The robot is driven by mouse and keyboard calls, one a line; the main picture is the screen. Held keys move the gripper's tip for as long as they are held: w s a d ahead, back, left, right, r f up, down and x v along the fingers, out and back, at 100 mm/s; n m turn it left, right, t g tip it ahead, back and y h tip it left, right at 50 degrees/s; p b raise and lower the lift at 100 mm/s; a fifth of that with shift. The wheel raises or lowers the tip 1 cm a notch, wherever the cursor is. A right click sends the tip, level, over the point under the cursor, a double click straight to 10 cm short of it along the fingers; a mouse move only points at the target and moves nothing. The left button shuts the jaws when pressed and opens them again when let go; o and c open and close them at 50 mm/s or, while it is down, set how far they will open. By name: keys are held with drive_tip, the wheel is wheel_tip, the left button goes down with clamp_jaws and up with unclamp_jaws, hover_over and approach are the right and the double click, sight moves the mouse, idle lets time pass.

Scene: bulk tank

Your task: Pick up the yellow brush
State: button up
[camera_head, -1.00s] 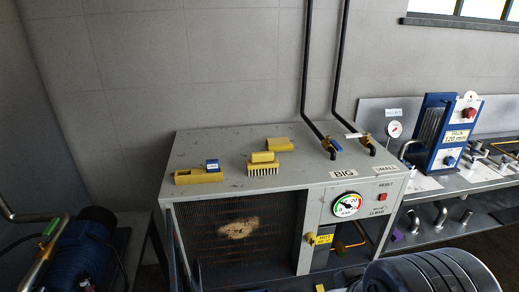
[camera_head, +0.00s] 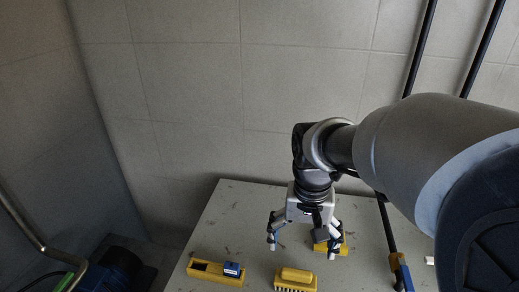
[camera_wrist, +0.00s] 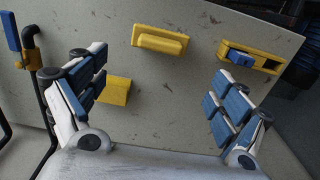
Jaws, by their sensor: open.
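The yellow brush (camera_head: 296,280) lies on top of the grey cabinet (camera_head: 223,221), its white bristles toward the front edge. It also shows in the wrist view (camera_wrist: 160,40), near the top middle, between and beyond my fingers. My gripper (camera_head: 306,240) is open and empty, pointing down above the cabinet top, behind the brush in the head view. In the wrist view my gripper (camera_wrist: 160,95) shows its two blue-padded fingers spread wide. Neither finger touches the brush.
A yellow tray (camera_head: 214,275) with a blue item (camera_head: 233,269) lies left of the brush. A yellow block (camera_wrist: 116,90) lies close to one finger. Dark pipes with a blue-handled valve (camera_head: 402,274) rise at the right. The wall stands behind.

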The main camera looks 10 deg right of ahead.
sight(295, 280)
drive_tip(key=shift+o, duration=0.4)
drive_tip(key=f+b, duration=0.1)
drive_tip(key=f, duration=0.6)
drive_tip(key=f+b, duration=0.1)
drive_tip(key=f, duration=0.2)
drive_tip(key=shift+s+f+b, duration=0.25)
drive_tip(key=shift+f+b, duration=0.05)
drive_tip(key=shift+b, duration=0.05)
drive_tip(key=shift+w+f+b, duration=0.2)
drive_tip(key=shift+f+b, duration=0.25)
drive_tip(key=shift+f, duration=1.1)
drive_tip(key=shift+w+f+b, duration=0.2)
drive_tip(key=shift+f+b, duration=0.2)
drive_tip(key=shift+f, duration=1.15)
drive_tip(key=shift+c, duration=0.4)
drive_tip(key=c, duration=0.8)
drive_tip(key=shift+o, duration=0.2)
drive_tip(key=shift+r, duration=0.15)
wheel_tip(295, 280, up, 20)
drive_tip(key=p, duration=0.5)
